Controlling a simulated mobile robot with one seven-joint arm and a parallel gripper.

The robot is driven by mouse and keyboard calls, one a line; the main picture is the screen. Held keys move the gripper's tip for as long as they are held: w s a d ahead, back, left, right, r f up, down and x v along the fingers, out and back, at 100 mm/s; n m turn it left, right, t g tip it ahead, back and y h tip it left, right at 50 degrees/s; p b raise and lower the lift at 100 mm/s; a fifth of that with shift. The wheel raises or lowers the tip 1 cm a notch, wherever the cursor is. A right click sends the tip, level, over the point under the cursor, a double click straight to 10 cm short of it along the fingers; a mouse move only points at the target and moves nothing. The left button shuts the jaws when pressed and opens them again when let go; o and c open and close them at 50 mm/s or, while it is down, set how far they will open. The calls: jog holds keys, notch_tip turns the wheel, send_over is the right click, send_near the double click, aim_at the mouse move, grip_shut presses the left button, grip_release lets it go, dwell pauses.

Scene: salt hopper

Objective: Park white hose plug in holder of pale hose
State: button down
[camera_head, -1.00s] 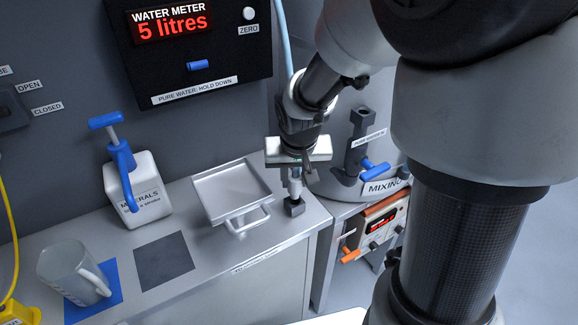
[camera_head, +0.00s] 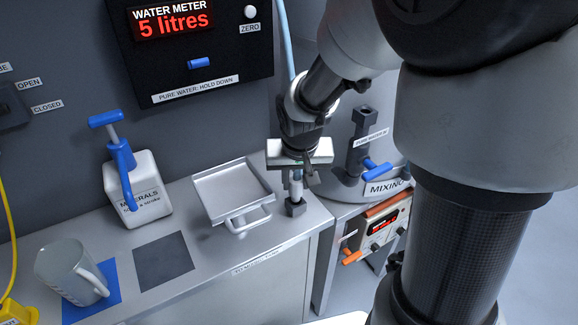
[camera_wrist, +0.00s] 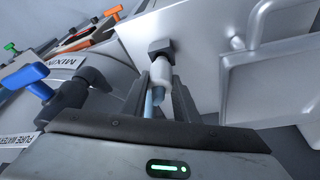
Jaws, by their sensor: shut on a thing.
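The white hose plug (camera_wrist: 162,74) is between the fingers of my gripper (camera_wrist: 164,98) in the wrist view. My gripper is shut on it. The plug's end meets a small dark block, the holder (camera_wrist: 160,48). I cannot tell how deep the plug sits in it. In the head view the holder (camera_head: 295,209) stands at the right end of the counter, with my gripper (camera_head: 296,180) directly above it. The plug (camera_head: 296,190) shows as a short pale piece there, mostly hidden. The pale blue hose (camera_head: 285,38) hangs down behind my arm, and a bit of it shows by the fingers.
A metal tray with a handle (camera_head: 252,221) lies just left of the holder. The mixing drum (camera_head: 330,184) with a dark pipe and blue lever (camera_head: 378,169) is close on the right. A minerals bottle (camera_head: 143,190) and a jug (camera_head: 62,272) stand further left.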

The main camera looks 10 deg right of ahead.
aim_at(297, 182)
jog(key=shift+f+b, duration=1.25)
jog(key=shift+f, duration=0.25)
jog(key=c, duration=0.8)
grip_release()
jog(key=shift+c, duration=0.2)
jog(key=shift+r, duration=0.15)
jog(key=shift+p+v, duration=2.05)
jog(key=shift+v, duration=0.95)
jog(key=d+p+v, duration=0.1)
jog(key=p+v, duration=0.1)
jog(key=v, duration=1.5)
jog(key=shift+a, duration=0.55)
